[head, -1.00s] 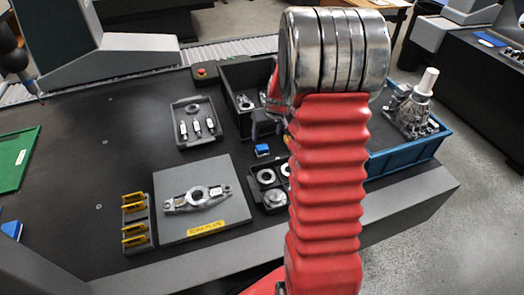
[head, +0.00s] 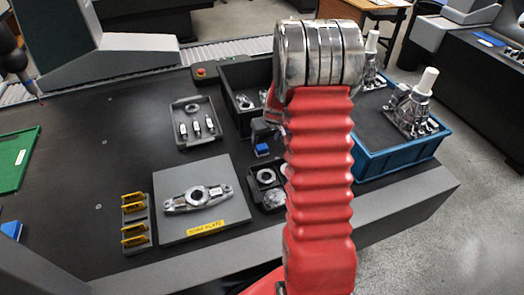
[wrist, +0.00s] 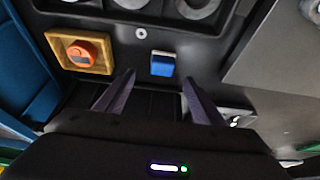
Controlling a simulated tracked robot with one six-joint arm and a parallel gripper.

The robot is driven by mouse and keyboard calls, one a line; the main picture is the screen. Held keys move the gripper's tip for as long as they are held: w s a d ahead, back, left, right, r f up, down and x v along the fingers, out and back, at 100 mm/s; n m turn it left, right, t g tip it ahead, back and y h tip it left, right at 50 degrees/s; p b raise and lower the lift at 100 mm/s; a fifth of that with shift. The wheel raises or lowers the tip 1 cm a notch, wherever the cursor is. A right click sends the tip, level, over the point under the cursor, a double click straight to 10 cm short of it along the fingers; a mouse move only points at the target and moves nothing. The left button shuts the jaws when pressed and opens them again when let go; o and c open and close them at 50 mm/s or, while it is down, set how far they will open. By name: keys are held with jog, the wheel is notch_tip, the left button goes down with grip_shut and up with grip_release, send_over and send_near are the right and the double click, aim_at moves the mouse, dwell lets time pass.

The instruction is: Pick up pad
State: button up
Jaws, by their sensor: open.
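The pad (head: 262,150), a small blue block with a pale edge, lies on the dark table between the black bin and the small ring tray in the head view. It also shows in the wrist view (wrist: 162,66), lying just beyond my fingertips and between their lines. My gripper (wrist: 159,84) is open, with a dark finger on either side of the pad's line and nothing between them. Whether the fingers are level with the pad or above it, I cannot tell. In the head view my red arm hides the area to the right of the pad.
A dark tray with rings (head: 264,178) stands close to the pad. An orange knob on a yellow base (wrist: 82,52) sits beside it in the wrist view. A black bin (head: 232,82), a blue crate (head: 400,154) and a grey plate holding a metal part (head: 180,227) surround this spot.

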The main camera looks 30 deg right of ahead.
aim_at(262, 147)
jog(key=shift+x, duration=1.65)
jog(key=shift+a+x, duration=0.15)
jog(key=shift+x, duration=1.15)
jog(key=shift+a+x, duration=0.1)
jog(key=shift+x, duration=1.2)
jog(key=shift+w, duration=0.1)
jog(key=shift+c, duration=0.3)
jog(key=c, duration=1.1)
